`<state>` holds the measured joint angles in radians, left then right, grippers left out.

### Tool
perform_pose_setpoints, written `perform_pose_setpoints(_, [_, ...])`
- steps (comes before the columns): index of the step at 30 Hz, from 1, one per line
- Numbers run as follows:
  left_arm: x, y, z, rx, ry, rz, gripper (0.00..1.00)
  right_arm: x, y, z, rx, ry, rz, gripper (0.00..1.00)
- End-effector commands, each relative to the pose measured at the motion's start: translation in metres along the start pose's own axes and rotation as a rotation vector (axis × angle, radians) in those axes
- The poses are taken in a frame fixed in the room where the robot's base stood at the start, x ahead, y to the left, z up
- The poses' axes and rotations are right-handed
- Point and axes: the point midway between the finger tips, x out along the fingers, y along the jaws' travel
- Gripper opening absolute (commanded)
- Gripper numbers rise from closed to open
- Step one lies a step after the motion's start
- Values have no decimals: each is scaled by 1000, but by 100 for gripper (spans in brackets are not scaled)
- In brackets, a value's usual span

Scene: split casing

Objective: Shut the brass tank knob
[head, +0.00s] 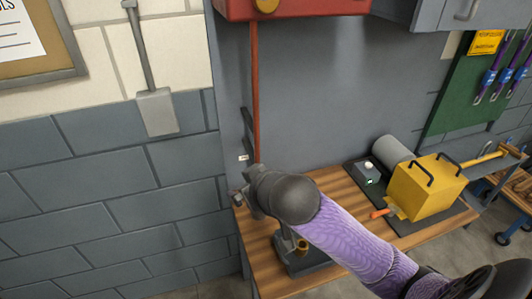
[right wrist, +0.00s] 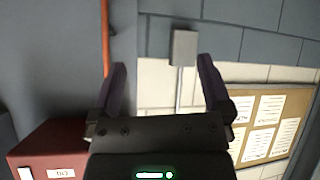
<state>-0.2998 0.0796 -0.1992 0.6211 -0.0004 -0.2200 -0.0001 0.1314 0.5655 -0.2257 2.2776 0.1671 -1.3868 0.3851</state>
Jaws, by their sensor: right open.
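A red tank (head: 300,10) is cut off by the top edge of the head view. A round brass knob (head: 265,5) sits on its lower front. A red pipe (head: 255,90) runs down from the tank. My right gripper (head: 240,196) is below the tank, near the lower end of the pipe, well apart from the knob. In the right wrist view my right gripper (right wrist: 161,85) is open with nothing between its fingers. A red box (right wrist: 50,150), seemingly the tank, shows at lower left there. The knob cannot be made out clearly there. My left gripper is out of view.
A wooden bench (head: 335,185) stands below my right arm. It carries a yellow box (head: 425,187) with black handles, a grey cylinder (head: 393,153) and a dark device partly behind my arm.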

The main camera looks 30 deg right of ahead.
Motion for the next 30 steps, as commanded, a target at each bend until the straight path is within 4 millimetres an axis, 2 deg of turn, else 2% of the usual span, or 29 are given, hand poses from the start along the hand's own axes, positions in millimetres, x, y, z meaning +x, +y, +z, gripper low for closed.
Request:
perform_pose_setpoints(1, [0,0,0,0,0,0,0,-5,21,-43,8,100,42,100])
perform_pose_setpoints(2, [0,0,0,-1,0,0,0,-10,34,-68,23,160,65,100])
perform_pose_setpoints(3, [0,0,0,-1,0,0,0,-19,52,-102,48,243,97,100])
perform_pose_setpoints(5, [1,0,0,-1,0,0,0,-40,81,-149,94,360,142,100])
perform_pose_setpoints(6, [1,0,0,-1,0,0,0,-56,99,-175,126,431,169,100])
perform_pose_setpoints(9, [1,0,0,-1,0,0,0,-94,132,-219,197,562,210,100])
perform_pose_setpoints(12, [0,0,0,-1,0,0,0,-113,148,-237,234,621,226,100])
perform_pose_setpoints(14, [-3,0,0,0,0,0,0,-113,152,-243,243,629,227,100])
perform_pose_setpoints(22, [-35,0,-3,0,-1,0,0,-66,169,-279,244,627,226,100])
perform_pose_setpoints(30, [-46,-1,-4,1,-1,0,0,-40,176,-292,239,628,226,100])
